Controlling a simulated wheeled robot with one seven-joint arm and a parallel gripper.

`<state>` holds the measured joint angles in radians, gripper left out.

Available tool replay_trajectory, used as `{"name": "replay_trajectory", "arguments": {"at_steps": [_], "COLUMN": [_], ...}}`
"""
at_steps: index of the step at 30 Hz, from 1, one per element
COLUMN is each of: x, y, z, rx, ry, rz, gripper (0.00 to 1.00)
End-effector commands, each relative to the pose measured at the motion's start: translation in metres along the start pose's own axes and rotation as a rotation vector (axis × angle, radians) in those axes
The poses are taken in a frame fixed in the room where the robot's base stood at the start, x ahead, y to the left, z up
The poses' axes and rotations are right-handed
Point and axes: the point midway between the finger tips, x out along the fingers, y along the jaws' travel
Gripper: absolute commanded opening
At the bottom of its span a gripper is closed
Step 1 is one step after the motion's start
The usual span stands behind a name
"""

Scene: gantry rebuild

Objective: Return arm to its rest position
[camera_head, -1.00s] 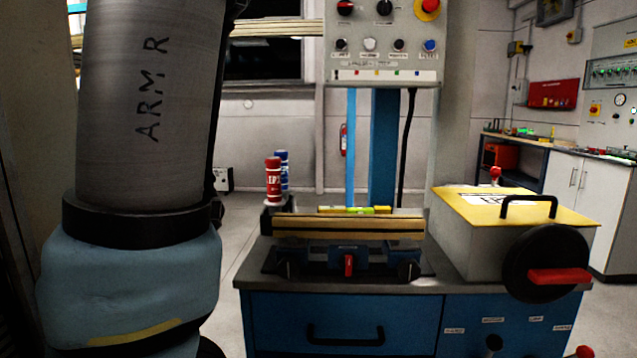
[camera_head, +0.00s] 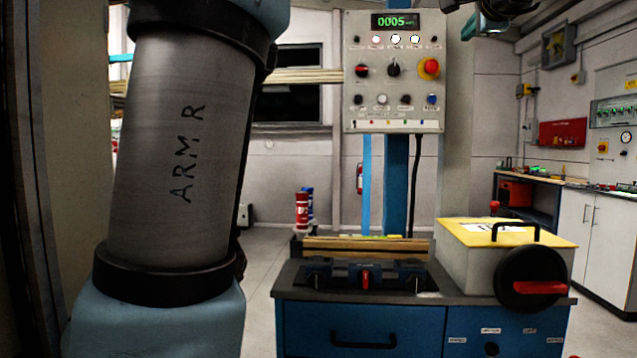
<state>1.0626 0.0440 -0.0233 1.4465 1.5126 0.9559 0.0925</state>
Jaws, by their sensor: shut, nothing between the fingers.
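My arm stands large at the left of the head view, a grey link marked "ARM R" (camera_head: 190,150) between blue-grey joints. It leans slightly right toward its top and runs out of the picture at the top and bottom. My gripper and its fingers do not show. A dark and teal part (camera_head: 495,22) pokes in at the top edge on the right; I cannot tell for certain what it is.
A control panel (camera_head: 395,90) reading 0005 hangs above. Floor shows left of the bench.

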Motion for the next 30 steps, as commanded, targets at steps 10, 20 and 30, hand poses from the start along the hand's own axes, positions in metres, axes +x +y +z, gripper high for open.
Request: {"name": "replay_trajectory", "arguments": {"at_steps": [10,20,30], "x": [0.026,0.053,0.012], "y": [0.056,0.168,0.361], "z": [0.024,0.087,0.229], "rx": [-0.012,-0.091,-0.462], "ry": [-0.036,-0.134,-0.458], "rz": [0.138,0.413,0.878], "gripper": [0.0,0.0,0.0]}}
